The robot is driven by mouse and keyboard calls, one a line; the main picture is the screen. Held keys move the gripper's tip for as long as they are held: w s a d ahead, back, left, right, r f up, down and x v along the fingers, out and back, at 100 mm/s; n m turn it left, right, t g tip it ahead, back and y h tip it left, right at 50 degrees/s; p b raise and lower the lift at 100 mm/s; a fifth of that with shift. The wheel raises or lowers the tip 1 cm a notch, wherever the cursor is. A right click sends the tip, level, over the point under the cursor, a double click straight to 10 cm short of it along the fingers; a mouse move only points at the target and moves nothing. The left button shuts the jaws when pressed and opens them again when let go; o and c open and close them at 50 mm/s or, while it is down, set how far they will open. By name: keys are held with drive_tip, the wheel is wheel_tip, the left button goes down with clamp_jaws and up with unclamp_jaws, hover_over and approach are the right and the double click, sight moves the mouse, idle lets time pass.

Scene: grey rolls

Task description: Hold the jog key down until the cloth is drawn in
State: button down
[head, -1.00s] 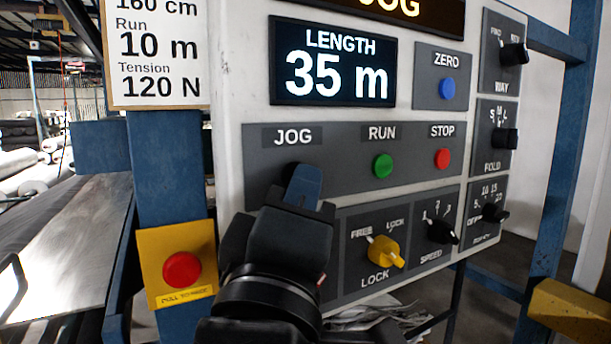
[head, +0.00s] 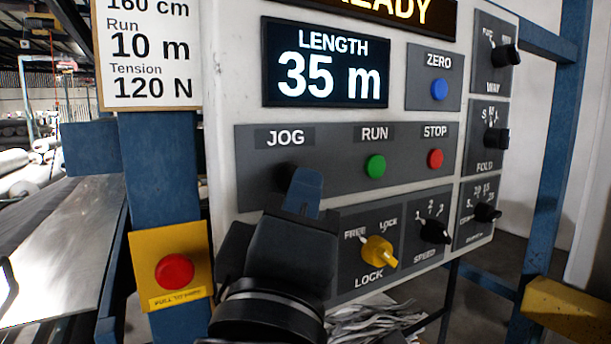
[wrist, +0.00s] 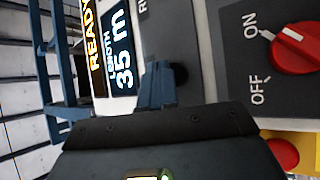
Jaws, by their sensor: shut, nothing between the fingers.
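The top display (head: 395,10) reads READY, partly cut off. The length display (head: 326,64) reads 35 m. A grey sheet-like surface (head: 60,235) lies at the left; I cannot tell whether it is the cloth.
The green RUN button (head: 376,166) and red STOP button (head: 436,158) are right of the key. The yellow LOCK knob (head: 379,251) is below right. A red emergency button (head: 174,271) is on the post at left. A red ON/OFF switch (wrist: 300,48) shows in the wrist view.

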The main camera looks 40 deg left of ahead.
drive_tip(key=shift+d, duration=0.15)
drive_tip(key=d, duration=0.1)
drive_tip(key=s+d, duration=0.1)
drive_tip(key=d, duration=0.1)
drive_tip(key=s+d, duration=0.1)
drive_tip(key=shift+d+p, duration=0.25)
drive_tip(key=shift+p, duration=0.05)
idle(0.3)
drive_tip(key=shift+f, duration=0.1)
